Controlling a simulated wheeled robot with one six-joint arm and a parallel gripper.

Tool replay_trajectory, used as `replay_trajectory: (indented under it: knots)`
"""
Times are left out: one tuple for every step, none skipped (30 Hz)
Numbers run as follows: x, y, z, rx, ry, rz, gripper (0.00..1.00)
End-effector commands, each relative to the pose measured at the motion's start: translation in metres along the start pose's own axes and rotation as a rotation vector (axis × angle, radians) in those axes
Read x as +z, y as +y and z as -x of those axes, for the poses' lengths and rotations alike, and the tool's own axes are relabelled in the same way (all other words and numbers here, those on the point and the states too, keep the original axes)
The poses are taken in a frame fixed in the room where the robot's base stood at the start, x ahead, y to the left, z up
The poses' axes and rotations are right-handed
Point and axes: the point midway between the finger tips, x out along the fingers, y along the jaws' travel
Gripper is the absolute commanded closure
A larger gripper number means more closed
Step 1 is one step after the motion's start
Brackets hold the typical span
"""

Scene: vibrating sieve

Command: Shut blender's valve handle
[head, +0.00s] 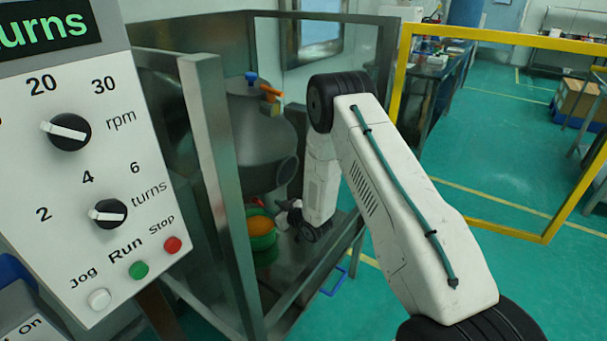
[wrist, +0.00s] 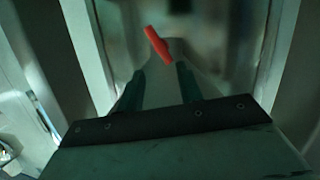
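The blender (head: 262,140) is a grey metal vessel inside a steel frame in the head view. A red handle (wrist: 158,45) shows in the wrist view, tilted, just beyond my fingertips. It looks like the valve handle, but its valve body is too dark to make out. My gripper (wrist: 160,72) has two dark fingers standing apart with nothing between them. The handle lies ahead of the gap, and I cannot tell whether a finger touches it. In the head view my gripper (head: 285,212) is low beside the vessel, partly hidden by my wrist.
A green container (head: 261,242) with orange contents stands below the vessel. Steel posts (head: 210,130) of the frame stand close around my arm. A control panel (head: 80,170) with knobs and buttons is at the left. A yellow rail (head: 480,224) and open green floor lie right.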

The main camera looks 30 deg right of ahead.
Motion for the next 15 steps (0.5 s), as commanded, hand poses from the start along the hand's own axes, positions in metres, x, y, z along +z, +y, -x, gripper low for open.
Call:
replay_trajectory:
  knots:
    - [-0.008,0.001,0.002,-0.003,-0.035,0.023,0.64]
    - [-0.011,0.001,0.004,-0.005,-0.058,0.038,0.64]
    - [-0.014,0.002,0.006,-0.008,-0.09,0.055,0.64]
    - [-0.017,0.002,0.009,-0.01,-0.113,0.069,0.64]
    - [-0.02,0.003,0.011,-0.012,-0.136,0.082,0.64]
    - [-0.023,0.003,0.014,-0.014,-0.166,0.098,0.64]
    - [-0.026,0.004,0.017,-0.015,-0.188,0.11,0.64]
    - [-0.029,0.004,0.02,-0.018,-0.211,0.123,0.64]
    - [-0.032,0.004,0.024,-0.02,-0.24,0.139,0.64]
    - [-0.036,0.005,0.027,-0.021,-0.261,0.15,0.64]
    - [-0.038,0.006,0.03,-0.022,-0.283,0.16,0.64]
    - [-0.043,0.006,0.035,-0.023,-0.309,0.174,0.64]
    - [-0.046,0.007,0.038,-0.024,-0.33,0.184,0.64]
    - [-0.048,0.008,0.042,-0.025,-0.351,0.193,0.64]
    - [-0.052,0.008,0.048,-0.026,-0.379,0.207,0.64]
